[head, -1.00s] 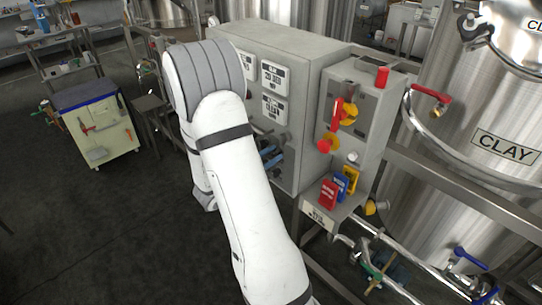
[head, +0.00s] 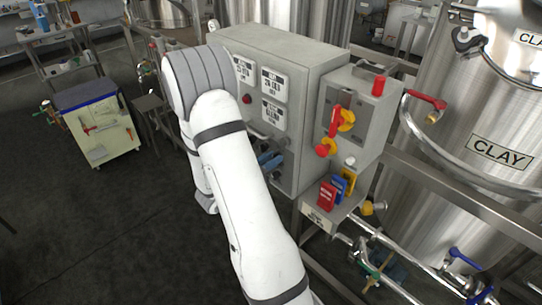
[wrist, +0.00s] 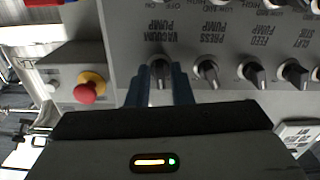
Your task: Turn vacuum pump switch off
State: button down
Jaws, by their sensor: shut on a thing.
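The vacuum pump switch (wrist: 160,70) is a dark rotary knob with a pale pointer mark. It sits on the grey control panel beside its upside-down VACUUM PUMP label (wrist: 158,42) in the wrist view. My gripper (wrist: 158,78) has its blue fingers on either side of this knob and is shut on it. In the head view my gripper's blue fingers (head: 269,161) are at the front of the grey control cabinet (head: 304,85), low on its face. My arm hides part of that face, and the knob cannot be made out there.
More knobs stand in a row to the right, the press pump knob (wrist: 207,72) closest. A red mushroom button (wrist: 90,87) is at left. A box with a red-handled switch (head: 335,122) adjoins the cabinet. The CLAY tank (head: 500,150) and pipes are at right; open floor is at left.

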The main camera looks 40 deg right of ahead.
jog(key=n+p, duration=0.2)
jog(key=n, duration=0.2)
jog(key=shift+n, duration=0.4)
dwell(0.4)
jog(key=c, duration=1.5)
grip_release()
jog(key=shift+s+a+b, duration=0.15)
jog(key=shift+a+b, duration=0.15)
jog(key=shift+a, duration=1.65)
jog(key=shift+s+a+b, duration=0.15)
jog(key=shift+a+b, duration=0.1)
jog(key=shift+a, duration=1.7)
